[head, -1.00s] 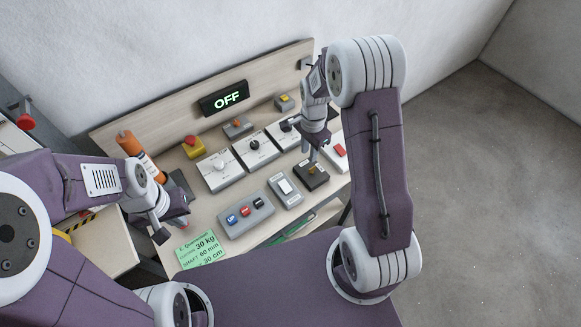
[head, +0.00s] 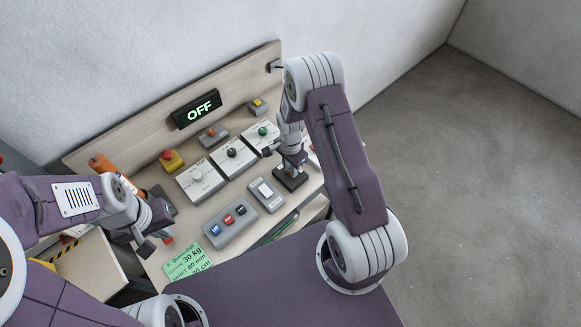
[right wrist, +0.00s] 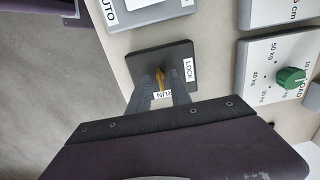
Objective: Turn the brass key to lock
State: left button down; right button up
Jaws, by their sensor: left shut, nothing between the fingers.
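The brass key (right wrist: 161,77) stands in a black key block (right wrist: 180,52) with LOCK and RUN labels, seen in the right wrist view. The LOCK label is right of the key and the RUN label below it. My right gripper (right wrist: 163,84) has its fingers on either side of the key; whether they press on it I cannot tell. In the head view my right gripper (head: 291,171) is above the black block (head: 290,184) and hides the key. My left gripper (head: 146,244) is shut and empty, at the left front of the panel.
The display (head: 196,109) reads OFF. A green knob (head: 263,132), a white rocker switch (head: 265,190) and a box with blue, red and black buttons (head: 230,226) stand near the key block. A yellow box with a red button (head: 172,160) and an orange cylinder (head: 101,163) are further left.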

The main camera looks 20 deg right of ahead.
jog(key=shift+a, duration=0.1)
grip_shut()
jog(key=n+b, duration=0.1)
jog(key=n, duration=0.3)
jog(key=n+b, duration=0.1)
jog(key=n, duration=0.8)
jog(key=shift+w+n, duration=0.1)
jog(key=shift+n, duration=0.3)
jog(key=shift+r+n+b, duration=0.1)
jog(key=shift+n+b, duration=0.25)
jog(key=shift+n, duration=1.55)
